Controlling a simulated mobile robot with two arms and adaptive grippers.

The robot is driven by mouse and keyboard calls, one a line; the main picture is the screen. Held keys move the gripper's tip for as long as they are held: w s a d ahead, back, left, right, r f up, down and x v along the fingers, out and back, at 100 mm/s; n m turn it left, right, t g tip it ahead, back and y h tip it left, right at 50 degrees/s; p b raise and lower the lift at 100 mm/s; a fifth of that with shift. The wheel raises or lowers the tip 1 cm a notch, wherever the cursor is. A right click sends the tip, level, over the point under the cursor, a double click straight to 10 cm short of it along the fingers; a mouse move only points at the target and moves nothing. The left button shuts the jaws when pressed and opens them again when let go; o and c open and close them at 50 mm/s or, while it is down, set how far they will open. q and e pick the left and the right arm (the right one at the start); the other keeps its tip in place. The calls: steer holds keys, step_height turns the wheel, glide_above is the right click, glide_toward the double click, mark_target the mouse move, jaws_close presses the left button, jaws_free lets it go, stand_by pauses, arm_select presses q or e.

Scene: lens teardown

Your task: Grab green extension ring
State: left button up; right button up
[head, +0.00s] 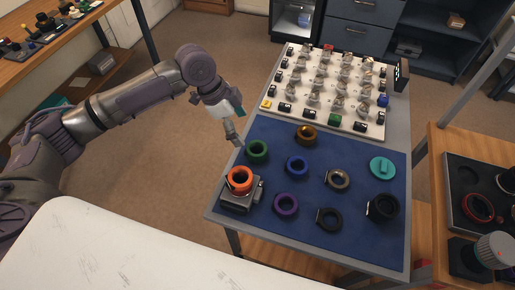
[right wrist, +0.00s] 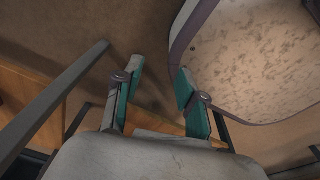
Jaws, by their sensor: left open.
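The green extension ring (head: 257,151) lies on the blue mat (head: 335,247), near the mat's upper left edge in the head view. My left gripper (head: 237,138) is open and points down just to the upper left of the green ring. It looks empty, and I cannot tell its exact height above the mat. My right gripper shows only in the right wrist view (right wrist: 160,85). Its two green-padded fingers stand apart with nothing between them, over the floor and table legs.
An orange ring (head: 240,180) sits on a grey camera body near the green ring. A brown ring (head: 306,134), a blue ring (head: 297,166) and a purple ring (head: 286,204) lie on the mat. A white board (head: 290,122) with several small parts is behind. A white table (head: 110,255) is in front.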

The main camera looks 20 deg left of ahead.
arm_select(q)
glide_above(254, 148)
steer(key=a, duration=0.2)
steer(key=f, duration=0.4)
steer(key=shift+s+d+f, duration=0.2)
steer(key=shift+d+f, duration=0.05)
steer(key=shift+f, duration=0.1)
steer(key=shift+d+f, duration=0.15)
steer(key=shift+f, duration=0.35)
steer(key=p+x, duration=0.1)
steer(key=x, duration=0.3)
steer(key=shift+f, duration=0.25)
steer(key=shift+w+d+f, duration=0.1)
steer(key=shift+f, duration=0.3)
arm_select(e)
steer(key=shift+s+a+r, duration=0.25)
steer(key=shift+s+r, duration=0.05)
steer(key=shift+s, duration=0.2)
steer(key=shift+s+a+r, duration=0.2)
steer(key=shift+s+r, duration=0.1)
steer(key=shift+s, duration=0.2)
steer(key=shift+d, duration=0.1)
arm_select(q)
steer(key=shift+c, duration=1.1)
steer(key=c, duration=1.1)
arm_select(e)
steer(key=shift+s+d, duration=0.1)
steer(key=shift+s, duration=0.1)
